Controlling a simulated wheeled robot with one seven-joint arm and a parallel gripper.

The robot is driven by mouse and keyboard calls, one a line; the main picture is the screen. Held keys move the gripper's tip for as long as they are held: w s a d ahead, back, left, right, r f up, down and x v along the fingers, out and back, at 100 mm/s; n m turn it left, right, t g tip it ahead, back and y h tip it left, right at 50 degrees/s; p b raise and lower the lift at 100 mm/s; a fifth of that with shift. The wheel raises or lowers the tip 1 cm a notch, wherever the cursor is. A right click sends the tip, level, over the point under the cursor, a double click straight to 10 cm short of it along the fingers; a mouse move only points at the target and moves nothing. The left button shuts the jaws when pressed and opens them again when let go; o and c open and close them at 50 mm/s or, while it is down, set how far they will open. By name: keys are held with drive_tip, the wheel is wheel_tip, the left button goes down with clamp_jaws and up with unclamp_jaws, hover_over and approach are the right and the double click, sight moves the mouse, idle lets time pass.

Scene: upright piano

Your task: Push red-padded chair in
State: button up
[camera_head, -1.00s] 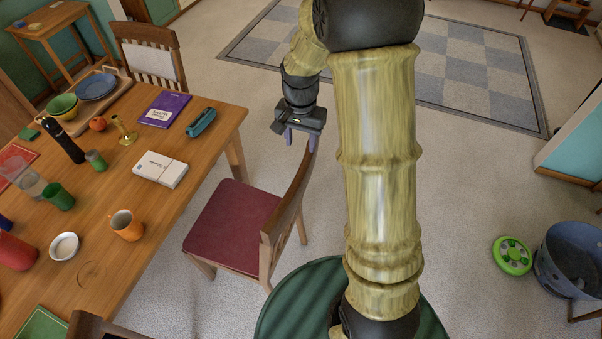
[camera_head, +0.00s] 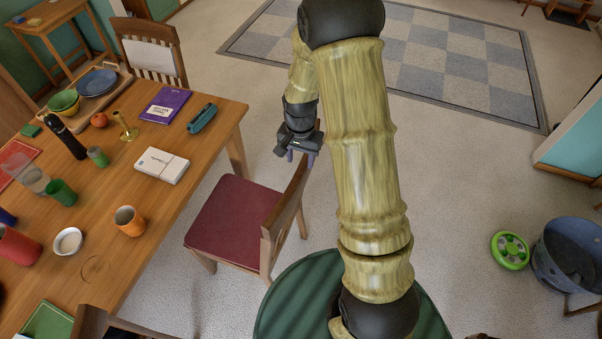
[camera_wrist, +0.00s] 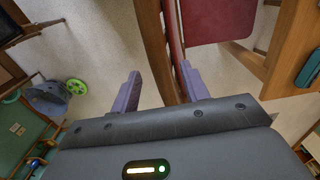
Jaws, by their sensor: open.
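The red-padded chair (camera_head: 230,222) stands on the carpet beside the long side of the wooden table, its seat toward the table and its wooden backrest (camera_head: 287,208) away from it. My gripper (camera_head: 303,154) is open at the top of the backrest, near its far end. In the wrist view my gripper (camera_wrist: 160,88) has its two purple fingers spread, with the wooden backrest (camera_wrist: 153,45) running between them. The red seat (camera_wrist: 216,18) shows beyond the right finger. Whether a finger touches the wood I cannot tell.
The table (camera_head: 200,150) holds cups, a white box (camera_head: 162,165) and a purple book (camera_head: 165,103). A second chair (camera_head: 150,60) stands at its far end. A grey-blue bin (camera_head: 572,255) and a green disc (camera_head: 510,250) are at right. Carpet behind the chair is clear.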

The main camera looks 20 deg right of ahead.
sight(301, 176)
wheel_tip(301, 176, down, 9)
drive_tip(key=shift+s+p, duration=0.1)
drive_tip(key=shift+p, duration=0.85)
drive_tip(key=shift+c, duration=0.3)
clamp_jaws()
